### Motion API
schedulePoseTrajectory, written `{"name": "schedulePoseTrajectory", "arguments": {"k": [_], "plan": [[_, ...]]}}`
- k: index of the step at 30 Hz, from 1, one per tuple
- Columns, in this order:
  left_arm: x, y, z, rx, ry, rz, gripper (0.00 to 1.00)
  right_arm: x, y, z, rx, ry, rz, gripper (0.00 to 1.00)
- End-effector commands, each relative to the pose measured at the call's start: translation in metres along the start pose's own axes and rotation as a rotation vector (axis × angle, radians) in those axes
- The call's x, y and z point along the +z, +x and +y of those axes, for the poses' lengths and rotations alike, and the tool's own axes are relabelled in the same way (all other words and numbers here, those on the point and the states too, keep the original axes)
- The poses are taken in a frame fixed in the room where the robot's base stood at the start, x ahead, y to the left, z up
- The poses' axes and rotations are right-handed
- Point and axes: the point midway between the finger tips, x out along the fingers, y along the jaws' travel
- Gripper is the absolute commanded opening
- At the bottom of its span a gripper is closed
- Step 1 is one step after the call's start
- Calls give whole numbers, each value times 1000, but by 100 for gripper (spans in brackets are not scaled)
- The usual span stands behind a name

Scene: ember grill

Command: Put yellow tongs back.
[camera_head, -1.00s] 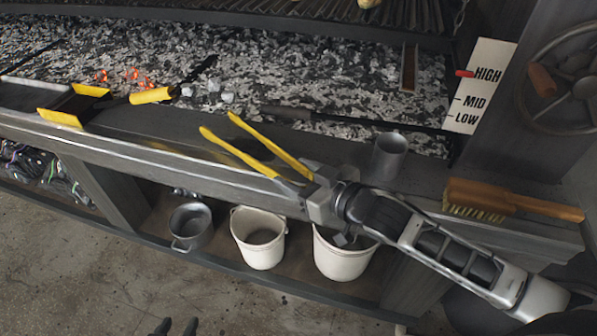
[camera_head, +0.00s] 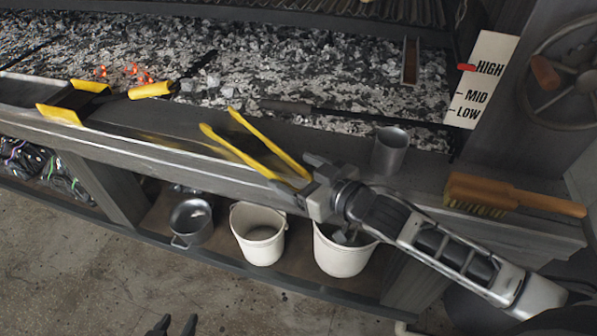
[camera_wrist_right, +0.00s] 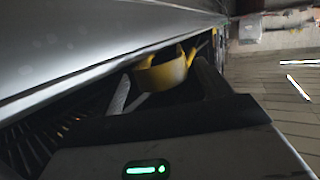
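The yellow tongs (camera_head: 250,147) lie at a slant across the metal front ledge of the grill, their two arms spread toward the upper left. My right gripper (camera_head: 292,172) is at their near, lower-right end. Its two dark fingers stand apart, one on each side of that end. In the right wrist view, the yellow of the tongs (camera_wrist_right: 165,72) shows between and beyond the spread fingers; contact cannot be made out. My left gripper (camera_head: 174,325) shows only as two separated dark fingertips at the bottom edge, empty, over the floor.
A metal cup (camera_head: 389,152) and a wooden brush (camera_head: 510,196) stand and lie on the ledge to the right. A yellow-edged tray (camera_head: 30,92) and a yellow-handled tool (camera_head: 152,90) are at left. White buckets (camera_head: 262,245) and a pot (camera_head: 190,222) sit on the shelf below.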

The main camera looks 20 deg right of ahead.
Motion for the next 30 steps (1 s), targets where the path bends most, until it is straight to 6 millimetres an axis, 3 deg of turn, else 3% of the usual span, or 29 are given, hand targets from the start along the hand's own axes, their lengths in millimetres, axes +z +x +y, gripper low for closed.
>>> {"name": "schedulePoseTrajectory", "arguments": {"k": [9,13,30], "plan": [[-2,1,0,-1,1,4,36,1,-1,0,0,0,-2,77],[-1,1,0,-1,0,4,36,2,-11,0,0,0,-4,77],[0,2,0,0,-4,2,36,2,-120,-1,0,2,-6,77]]}}
